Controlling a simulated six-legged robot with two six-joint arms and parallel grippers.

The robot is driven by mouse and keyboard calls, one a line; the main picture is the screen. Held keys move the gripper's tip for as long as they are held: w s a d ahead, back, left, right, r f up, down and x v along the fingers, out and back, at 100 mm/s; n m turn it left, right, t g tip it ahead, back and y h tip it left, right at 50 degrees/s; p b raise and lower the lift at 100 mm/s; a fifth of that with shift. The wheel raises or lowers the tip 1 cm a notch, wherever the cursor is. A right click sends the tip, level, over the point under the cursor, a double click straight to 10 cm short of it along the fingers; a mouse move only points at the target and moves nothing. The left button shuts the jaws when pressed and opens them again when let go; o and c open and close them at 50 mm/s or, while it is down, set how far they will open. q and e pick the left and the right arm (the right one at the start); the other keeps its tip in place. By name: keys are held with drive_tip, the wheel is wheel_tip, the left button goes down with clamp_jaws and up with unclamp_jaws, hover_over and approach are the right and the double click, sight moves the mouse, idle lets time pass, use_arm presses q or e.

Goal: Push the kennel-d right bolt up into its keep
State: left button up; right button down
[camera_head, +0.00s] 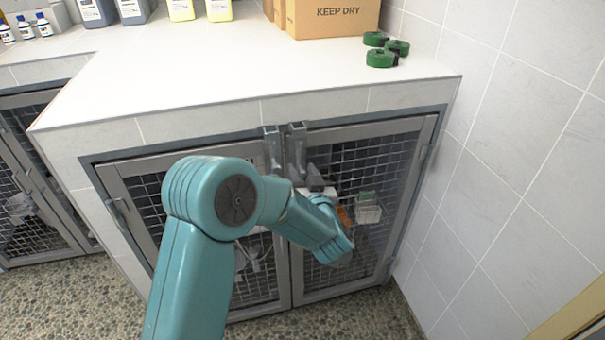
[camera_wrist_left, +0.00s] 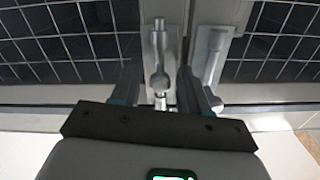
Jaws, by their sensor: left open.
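The double mesh doors of a kennel (camera_head: 287,235) stand shut under the tiled counter. Two grey metal bolt fittings stand side by side at the top where the doors meet, a left one (camera_head: 272,147) and a right one (camera_head: 297,142). My left gripper (camera_head: 314,178) is just below the right fitting, partly hidden by my teal arm. In the left wrist view my left gripper (camera_wrist_left: 158,82) is open, with a finger on each side of a grey bolt (camera_wrist_left: 159,55) with a round knob. I cannot tell whether either finger touches it. A second metal fitting (camera_wrist_left: 211,52) is beside the right finger.
The tiled counter (camera_head: 190,80) overhangs the doors and carries a cardboard box (camera_head: 332,18), green rolls (camera_head: 381,58) and several bottles. A tiled wall (camera_head: 510,150) closes the right side. Another kennel (camera_head: 30,215) is at the left. The pebbled floor (camera_head: 100,305) in front is clear.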

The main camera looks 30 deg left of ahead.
sight(299, 154)
use_arm(q)
clamp_jaws()
wheel_tip(299, 154, up, 4)
drive_tip(key=shift+p, duration=1.25)
drive_tip(key=shift+f, duration=0.1)
unclamp_jaws()
drive_tip(key=shift+f, duration=0.1)
drive_tip(key=v, duration=1.6)
drive_tip(key=shift+s, duration=0.15)
drive_tip(key=shift+d, duration=0.1)
